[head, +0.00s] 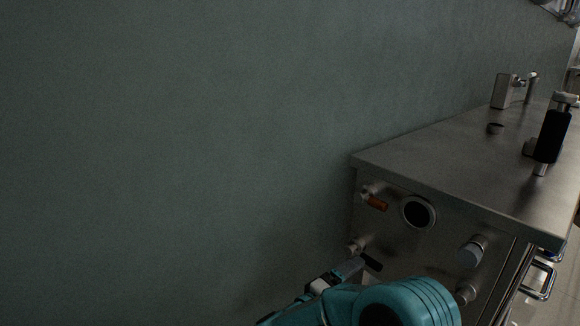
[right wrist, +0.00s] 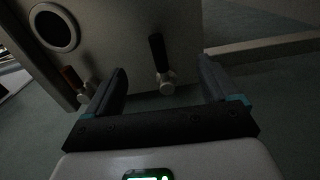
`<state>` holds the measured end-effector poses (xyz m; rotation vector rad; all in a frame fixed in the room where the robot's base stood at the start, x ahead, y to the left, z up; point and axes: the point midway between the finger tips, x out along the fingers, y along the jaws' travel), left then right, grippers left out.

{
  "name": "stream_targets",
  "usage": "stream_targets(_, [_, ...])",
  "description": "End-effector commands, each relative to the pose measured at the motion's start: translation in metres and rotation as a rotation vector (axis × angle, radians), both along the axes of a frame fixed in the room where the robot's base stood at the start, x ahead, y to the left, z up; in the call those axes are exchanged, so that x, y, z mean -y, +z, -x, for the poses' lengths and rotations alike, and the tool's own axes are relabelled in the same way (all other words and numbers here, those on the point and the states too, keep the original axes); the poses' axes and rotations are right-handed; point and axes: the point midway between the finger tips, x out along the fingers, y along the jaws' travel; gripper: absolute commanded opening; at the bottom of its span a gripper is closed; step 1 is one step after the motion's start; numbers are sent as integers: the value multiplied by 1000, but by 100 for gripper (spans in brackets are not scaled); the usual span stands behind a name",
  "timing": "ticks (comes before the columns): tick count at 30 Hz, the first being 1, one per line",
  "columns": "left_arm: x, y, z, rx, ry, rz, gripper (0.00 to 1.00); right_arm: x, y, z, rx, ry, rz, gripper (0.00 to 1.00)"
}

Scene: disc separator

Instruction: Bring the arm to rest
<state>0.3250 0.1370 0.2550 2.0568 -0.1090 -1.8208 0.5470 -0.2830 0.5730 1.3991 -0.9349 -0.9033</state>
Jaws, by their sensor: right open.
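My right gripper (head: 350,268) is at the lower middle of the head view, beside the left front of a steel cabinet (head: 450,155); my teal arm hides part of the cabinet front. In the right wrist view the jaws (right wrist: 162,72) are open. A black-handled valve (right wrist: 165,80) shows in the gap between the fingers, and no finger visibly touches it. Its dark handle (head: 372,262) also shows close to the gripper in the head view. My left gripper is not in view.
The cabinet front carries an orange-handled valve (head: 375,203), a round port (head: 418,212) and a grey knob (head: 472,252). A black dispenser-like object (head: 553,130) and a small steel box (head: 502,90) stand on the cabinet top. A bare wall (head: 180,130) fills the left.

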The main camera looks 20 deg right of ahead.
Motion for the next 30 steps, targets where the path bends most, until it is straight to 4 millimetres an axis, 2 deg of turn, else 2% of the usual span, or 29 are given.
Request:
stream_targets(2, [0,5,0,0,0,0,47,0,5,0,0,0,0,87])
stream_targets(5, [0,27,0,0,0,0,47,0,27,0,1,0,0,87])
stream_targets(8, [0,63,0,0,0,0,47,0,63,0,1,0,0,87])
stream_targets(9, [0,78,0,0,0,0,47,2,68,2,-38,-5,-21,87])
stream_targets(11, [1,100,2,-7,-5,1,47,10,33,21,-241,-28,-154,87])
stream_targets(12, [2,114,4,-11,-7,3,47,11,16,37,-355,-42,-240,87])
stream_targets(14, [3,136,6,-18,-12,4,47,7,-7,64,-513,-63,-381,87])
stream_targets(15, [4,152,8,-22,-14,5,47,2,-19,86,-611,-77,-483,87])
stream_targets(17, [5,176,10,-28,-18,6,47,-12,-33,121,-743,-100,-650,87])
stream_targets(18, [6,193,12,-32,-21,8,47,-24,-38,146,-818,-116,-770,87])
stream_targets(20, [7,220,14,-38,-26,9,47,-48,-39,183,-904,-141,-961,87])
stream_targets(21, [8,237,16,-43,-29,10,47,-67,-35,206,-939,-158,-1092,87])
stream_targets(24, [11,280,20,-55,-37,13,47,-114,-13,248,-946,-205,-1409,87])
stream_targets(27, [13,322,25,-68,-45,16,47,-154,20,268,-835,-252,-1680,87])
stream_targets(30, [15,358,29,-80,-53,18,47,-175,50,270,-648,-299,-1852,87])
